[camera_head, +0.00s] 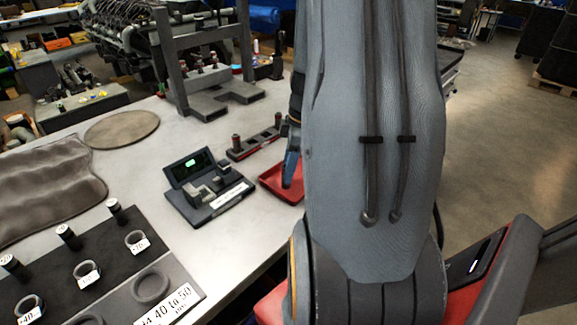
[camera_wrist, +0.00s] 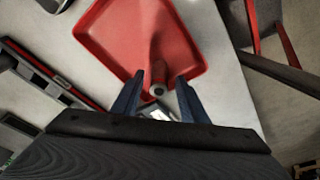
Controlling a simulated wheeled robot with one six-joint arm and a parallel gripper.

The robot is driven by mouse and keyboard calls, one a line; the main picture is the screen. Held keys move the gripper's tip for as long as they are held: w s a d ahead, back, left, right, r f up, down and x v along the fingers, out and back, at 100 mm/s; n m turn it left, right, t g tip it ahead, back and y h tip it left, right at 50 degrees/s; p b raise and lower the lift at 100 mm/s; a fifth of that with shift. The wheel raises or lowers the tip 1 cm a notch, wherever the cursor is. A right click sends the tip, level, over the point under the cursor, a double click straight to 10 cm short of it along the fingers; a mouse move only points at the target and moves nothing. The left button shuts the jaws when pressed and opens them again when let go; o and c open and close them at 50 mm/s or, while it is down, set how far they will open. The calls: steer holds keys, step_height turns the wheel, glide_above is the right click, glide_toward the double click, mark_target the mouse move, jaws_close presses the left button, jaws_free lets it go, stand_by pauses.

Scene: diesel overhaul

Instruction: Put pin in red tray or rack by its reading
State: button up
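The red tray (camera_head: 270,183) lies at the table's right edge, partly hidden behind my arm; it fills the upper middle of the wrist view (camera_wrist: 105,25). My gripper (camera_head: 291,168) is over the tray, its blue fingers pointing down. In the wrist view my gripper (camera_wrist: 160,80) is open, with visible gaps beside a pin (camera_wrist: 157,88). The pin's round end faces the camera, and I cannot tell whether it stands or leans. The rack (camera_head: 256,146) holds upright pins behind the tray. The measuring device (camera_head: 212,192) has a lit green display, too small to read.
A dark mat (camera_head: 70,245) at the lower left carries several rings, pins and labels. A dark press frame (camera_head: 205,70) stands at the back, and a round mat (camera_head: 121,129) lies to its left. Bare table shows between the mat and the measuring device.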

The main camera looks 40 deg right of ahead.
steer(key=shift+r, duration=0.1)
step_height(320, 180, up, 12)
steer(key=s+d+b, duration=0.2)
steer(key=b, duration=0.1)
steer(key=a+f+m, duration=0.3)
steer(key=a, duration=0.5)
steer(key=a+f+m+h, duration=0.1)
steer(key=a+f+m, duration=0.2)
steer(key=a, duration=0.6)
steer(key=a+f+m, duration=0.3)
steer(key=a, duration=0.6)
steer(key=shift+a+m+h, duration=0.15)
steer(key=shift+m+h, duration=0.15)
steer(key=shift+m, duration=0.1)
